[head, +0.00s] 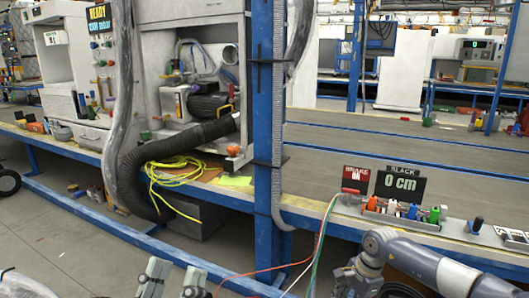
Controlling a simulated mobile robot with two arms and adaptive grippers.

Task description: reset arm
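My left gripper (174,276) shows at the bottom edge, left of centre. Its two grey fingers stand apart with nothing seen between them, and the rest of it is cut off by the frame. My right arm (425,268) comes in from the lower right and bends down near the bench front. Its gripper is not visible. Red, white and green cables (318,250) hang from the bench down toward the space between the arms. I cannot see where their lower ends go.
A blue post (265,130) stands ahead at the bench edge. A connector rack (400,218) with coloured plugs sits on the bench, by signs reading "BRAKE ON" (356,179) and "SLACK 0 cm" (400,184). A black hose (135,170) and yellow cable (172,176) hang at left.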

